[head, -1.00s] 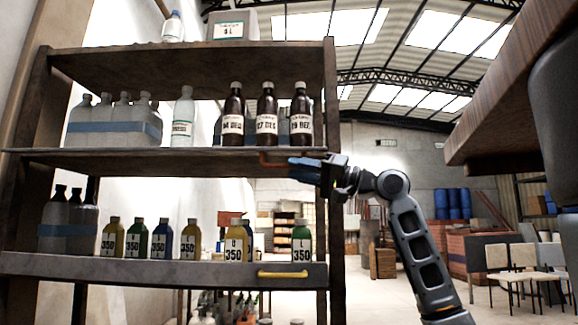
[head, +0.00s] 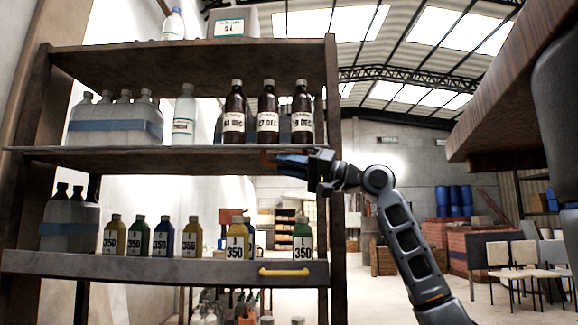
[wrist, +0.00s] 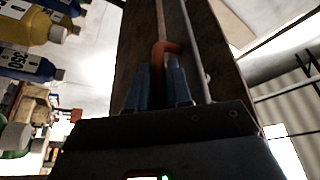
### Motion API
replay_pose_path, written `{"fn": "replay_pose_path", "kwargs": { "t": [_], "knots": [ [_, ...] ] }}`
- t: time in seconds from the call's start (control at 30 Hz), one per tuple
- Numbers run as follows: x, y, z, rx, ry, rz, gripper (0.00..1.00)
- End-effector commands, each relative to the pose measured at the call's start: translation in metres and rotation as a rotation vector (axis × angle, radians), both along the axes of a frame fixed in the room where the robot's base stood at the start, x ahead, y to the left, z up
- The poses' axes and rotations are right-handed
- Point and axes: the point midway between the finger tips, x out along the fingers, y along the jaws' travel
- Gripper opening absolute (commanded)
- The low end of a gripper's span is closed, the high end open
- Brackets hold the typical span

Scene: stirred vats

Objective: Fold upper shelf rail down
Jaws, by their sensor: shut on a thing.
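The upper shelf rail (head: 150,152) shows as a thin, nearly edge-on strip along the front of the shelf with the dark bottles. Its exact tilt is hard to tell. An orange handle (head: 268,155) sits near its right end. My gripper (head: 290,162) reaches in from the right, with its blue fingers at this handle. In the wrist view, the orange handle (wrist: 167,47) lies between the two blue fingers of my gripper (wrist: 156,75), and they are shut on it. The fingers hide part of the handle.
Dark labelled bottles (head: 268,115) and a white bottle (head: 184,115) stand on the upper shelf. Coloured bottles (head: 137,237) stand below, behind a grey lower rail (head: 150,267) with a yellow handle (head: 285,272). The right shelf post (head: 335,230) is close to my arm.

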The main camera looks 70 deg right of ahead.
Motion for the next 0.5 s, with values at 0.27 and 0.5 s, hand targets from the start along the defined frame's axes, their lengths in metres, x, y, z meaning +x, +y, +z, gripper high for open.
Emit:
{"fn": "replay_pose_path", "kwargs": {
  "t": [0.27, 0.5],
  "knots": [
    [-0.001, 0.005, 0.01, 0.082, 0.034, 0.004, 0.0],
    [-0.003, 0.011, 0.017, 0.22, 0.092, 0.004, 0.0]
  ]
}}
